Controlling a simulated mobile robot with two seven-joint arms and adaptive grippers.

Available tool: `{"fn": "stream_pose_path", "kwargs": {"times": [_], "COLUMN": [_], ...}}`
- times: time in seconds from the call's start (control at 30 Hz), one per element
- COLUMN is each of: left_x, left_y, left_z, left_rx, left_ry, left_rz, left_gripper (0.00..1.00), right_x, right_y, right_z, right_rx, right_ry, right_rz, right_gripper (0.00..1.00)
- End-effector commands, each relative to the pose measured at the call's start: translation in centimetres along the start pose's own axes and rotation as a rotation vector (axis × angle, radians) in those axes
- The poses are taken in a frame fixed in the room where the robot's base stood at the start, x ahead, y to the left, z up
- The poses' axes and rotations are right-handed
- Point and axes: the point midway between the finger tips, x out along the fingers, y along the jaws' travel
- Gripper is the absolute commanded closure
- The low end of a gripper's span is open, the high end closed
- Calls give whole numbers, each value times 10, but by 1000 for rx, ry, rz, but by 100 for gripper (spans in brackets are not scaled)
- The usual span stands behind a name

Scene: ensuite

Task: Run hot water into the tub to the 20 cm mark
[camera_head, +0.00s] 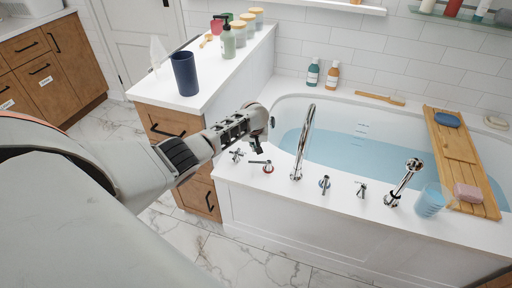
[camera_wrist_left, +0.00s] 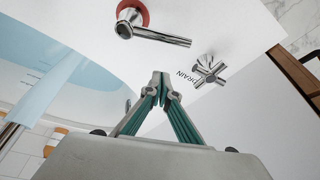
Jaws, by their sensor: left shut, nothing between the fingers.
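The white tub (camera_head: 285,108) holds pale blue water (camera_head: 350,150). Small marks (camera_head: 362,128) show on its far inner wall, too small to read. A tall chrome spout (camera_head: 303,143) stands on the near rim; I cannot make out a stream from it. Left of it is the red-ringed lever tap (camera_head: 268,166), also in the left wrist view (camera_wrist_left: 150,30); its lever points left in the head view. The blue-ringed tap (camera_head: 325,184) is right of the spout. My left gripper (camera_head: 257,149) is shut and empty above the rim, close to the red-ringed tap, apparently apart from it. My right gripper is out of view.
A cross handle (camera_wrist_left: 208,70) labelled DRAIN sits beside the red-ringed tap. Another handle (camera_head: 361,190), a hand shower (camera_head: 403,182) and a blue cup (camera_head: 430,201) stand farther right. A wooden caddy (camera_head: 452,145) spans the tub. A counter (camera_head: 215,75) with a dark cup (camera_head: 185,74) is left.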

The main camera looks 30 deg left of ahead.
Motion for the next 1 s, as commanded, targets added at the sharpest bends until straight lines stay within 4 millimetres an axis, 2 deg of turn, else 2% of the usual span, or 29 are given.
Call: {"fn": "stream_pose_path", "kwargs": {"times": [0.03,0.13,0.4,0.83,1.0], "left_x": [4,-4,-6,-6,-7], "left_y": [-1,-1,0,0,4], "left_z": [6,15,36,39,39], "left_rx": [2,3,1,0,-18], "left_ry": [-3,2,2,1,0], "left_rz": [-2,0,0,-1,-6], "left_gripper": [100,100,100,100,100], "right_x": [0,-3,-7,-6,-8], "right_y": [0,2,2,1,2], "right_z": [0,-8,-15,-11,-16], "right_rx": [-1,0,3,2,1], "right_ry": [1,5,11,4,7], "right_rz": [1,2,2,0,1], "right_gripper": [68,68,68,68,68]}}
